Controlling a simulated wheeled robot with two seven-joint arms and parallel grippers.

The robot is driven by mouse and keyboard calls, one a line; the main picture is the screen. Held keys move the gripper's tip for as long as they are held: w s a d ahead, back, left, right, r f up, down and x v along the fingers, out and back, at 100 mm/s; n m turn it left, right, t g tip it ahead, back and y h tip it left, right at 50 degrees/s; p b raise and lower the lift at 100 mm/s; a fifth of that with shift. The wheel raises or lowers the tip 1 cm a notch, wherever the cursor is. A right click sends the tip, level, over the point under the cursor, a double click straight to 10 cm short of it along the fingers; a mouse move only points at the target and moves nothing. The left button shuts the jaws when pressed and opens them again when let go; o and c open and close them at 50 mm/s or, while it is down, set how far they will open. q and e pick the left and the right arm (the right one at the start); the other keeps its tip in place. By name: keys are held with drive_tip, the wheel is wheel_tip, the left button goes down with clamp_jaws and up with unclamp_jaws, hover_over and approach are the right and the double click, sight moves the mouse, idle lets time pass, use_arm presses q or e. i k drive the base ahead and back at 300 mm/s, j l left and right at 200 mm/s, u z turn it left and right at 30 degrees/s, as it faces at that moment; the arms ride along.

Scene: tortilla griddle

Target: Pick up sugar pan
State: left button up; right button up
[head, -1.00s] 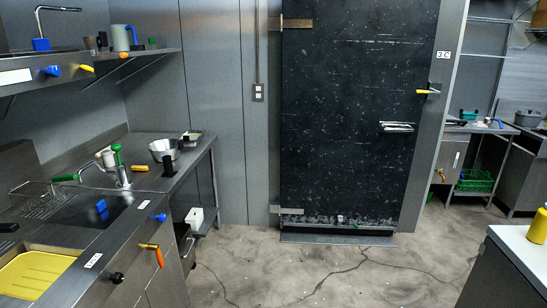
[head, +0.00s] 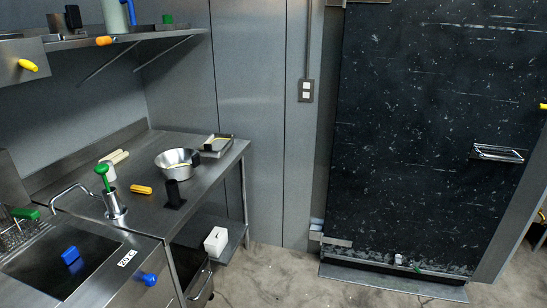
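A round metal pan (head: 176,162), which looks like the sugar pan, stands upright on the steel counter (head: 142,213) at the left. A shallow tray (head: 215,146) lies behind and to the right of the pan. Neither of my grippers shows in the head view.
A sink (head: 62,262) with a blue object (head: 71,259) and a green-topped dispenser (head: 112,200) are left of the pan. A shelf (head: 110,40) hangs above. Open floor (head: 265,280) lies right of the counter.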

sight(217, 145)
drive_tip(key=i+u, duration=0.25)
drive_tip(key=i, duration=0.2)
drive_tip(key=i+l+u, duration=0.4)
drive_tip(key=i+l, duration=0.95)
drive_tip(key=l, duration=0.25)
drive_tip(key=j+u, duration=0.05)
